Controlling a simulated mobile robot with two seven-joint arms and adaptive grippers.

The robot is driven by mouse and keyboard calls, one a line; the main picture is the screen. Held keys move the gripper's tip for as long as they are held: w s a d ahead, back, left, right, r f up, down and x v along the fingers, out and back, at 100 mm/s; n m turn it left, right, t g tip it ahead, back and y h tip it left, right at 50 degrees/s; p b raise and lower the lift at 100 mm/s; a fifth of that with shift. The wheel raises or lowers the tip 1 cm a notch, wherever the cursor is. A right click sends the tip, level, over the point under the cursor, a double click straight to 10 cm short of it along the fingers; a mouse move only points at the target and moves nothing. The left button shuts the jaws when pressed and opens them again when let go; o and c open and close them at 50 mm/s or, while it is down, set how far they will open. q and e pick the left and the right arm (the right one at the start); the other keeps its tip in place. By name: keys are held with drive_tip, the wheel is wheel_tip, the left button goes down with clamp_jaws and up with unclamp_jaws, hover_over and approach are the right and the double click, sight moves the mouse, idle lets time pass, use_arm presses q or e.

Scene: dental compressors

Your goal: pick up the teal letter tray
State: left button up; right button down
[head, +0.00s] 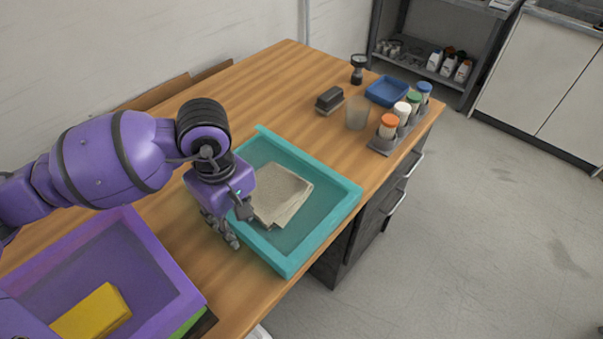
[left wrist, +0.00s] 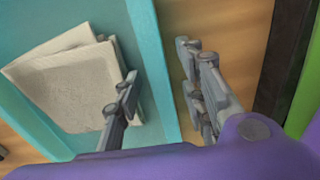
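The teal letter tray (head: 313,231) lies on the wooden table near its front edge, with beige folded cloths or papers (head: 280,194) inside. My left gripper (head: 236,226) is at the tray's left wall, pointing down. In the left wrist view the gripper (left wrist: 158,78) is open. One finger is over the inside of the teal tray (left wrist: 152,60) and the other is outside it over the wood, with the wall between them. A gap shows between the fingers and the wall. The gripper hides part of that wall in the head view. My right gripper is not in view.
A purple tray (head: 165,262) holding a yellow block (head: 92,313) stands at the front left, close to my left arm. Farther back are a blue tray (head: 387,91), a clear cup (head: 357,113), a dark block (head: 329,99) and a rack of capped bottles (head: 384,144). Bare wood lies between.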

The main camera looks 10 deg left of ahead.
use_arm(q)
drive_tip(key=shift+f, duration=0.2)
drive_tip(key=shift+c, duration=0.4)
drive_tip(key=c, duration=0.8)
clamp_jaws()
drive_tip(key=shift+r, duration=0.1)
